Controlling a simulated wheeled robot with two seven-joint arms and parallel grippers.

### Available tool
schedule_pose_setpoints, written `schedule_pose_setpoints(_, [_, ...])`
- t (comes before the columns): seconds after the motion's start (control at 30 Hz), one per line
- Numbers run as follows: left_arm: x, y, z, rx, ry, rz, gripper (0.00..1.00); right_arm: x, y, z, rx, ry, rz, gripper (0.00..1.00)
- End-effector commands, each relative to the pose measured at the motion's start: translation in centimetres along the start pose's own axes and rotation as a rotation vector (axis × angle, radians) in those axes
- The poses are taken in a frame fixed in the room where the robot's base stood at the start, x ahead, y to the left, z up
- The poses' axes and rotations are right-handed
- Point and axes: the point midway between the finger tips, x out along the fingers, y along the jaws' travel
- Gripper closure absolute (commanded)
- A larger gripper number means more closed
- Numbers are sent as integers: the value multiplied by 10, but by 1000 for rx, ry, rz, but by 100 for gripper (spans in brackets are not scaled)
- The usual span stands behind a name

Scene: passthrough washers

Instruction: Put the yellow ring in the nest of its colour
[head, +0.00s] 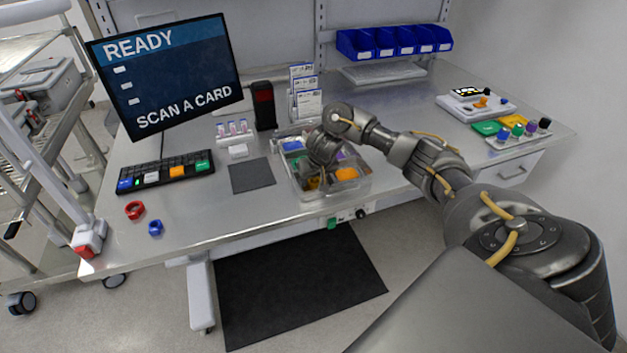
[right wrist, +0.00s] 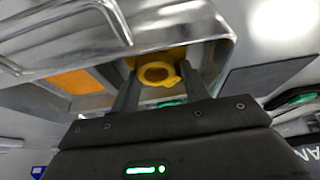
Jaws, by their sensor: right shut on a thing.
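The yellow ring (right wrist: 158,74) is between the two fingers of my right gripper (right wrist: 165,82), which is shut on it. In the head view my right gripper (head: 314,183) is over the front left part of a clear tray (head: 336,194) with coloured nests. A blue nest (head: 293,145), a purple nest (head: 340,155) and an orange nest (head: 346,174) show there. My gripper and wrist cover the tray's front left part, so the yellow nest cannot be made out in the head view. I cannot tell whether the ring touches the tray. My left gripper is not in view.
A red ring (head: 134,210) and a blue ring (head: 155,228) lie on the table's front left. A dark mat (head: 252,175) lies left of the tray. A keyboard (head: 166,172) and a screen (head: 168,75) stand further left.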

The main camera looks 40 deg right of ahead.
Motion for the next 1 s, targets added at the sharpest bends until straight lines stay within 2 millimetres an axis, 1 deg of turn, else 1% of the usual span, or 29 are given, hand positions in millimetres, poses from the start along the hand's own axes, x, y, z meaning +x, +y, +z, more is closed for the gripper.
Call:
schedule_pose_setpoints(0.17, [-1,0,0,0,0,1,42,-1,0,0,0,0,0,79])
schedule_pose_setpoints(0.3, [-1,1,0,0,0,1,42,3,0,2,1,-1,0,79])
schedule_pose_setpoints(0.33, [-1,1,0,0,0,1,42,3,0,1,1,-1,0,50])
schedule_pose_setpoints(0.47, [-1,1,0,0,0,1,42,2,0,1,1,0,0,33])
schedule_pose_setpoints(0.5, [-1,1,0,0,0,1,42,2,0,1,1,0,0,31])
schedule_pose_setpoints(0.73, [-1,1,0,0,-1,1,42,2,0,1,1,0,0,31])
schedule_pose_setpoints(0.83, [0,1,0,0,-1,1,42,-2,0,-1,1,3,-1,31])
schedule_pose_setpoints(0.97, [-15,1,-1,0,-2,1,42,-24,1,-4,-2,4,0,31])
schedule_pose_setpoints(1.0, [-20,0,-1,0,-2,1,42,-33,1,-4,-1,4,1,31])
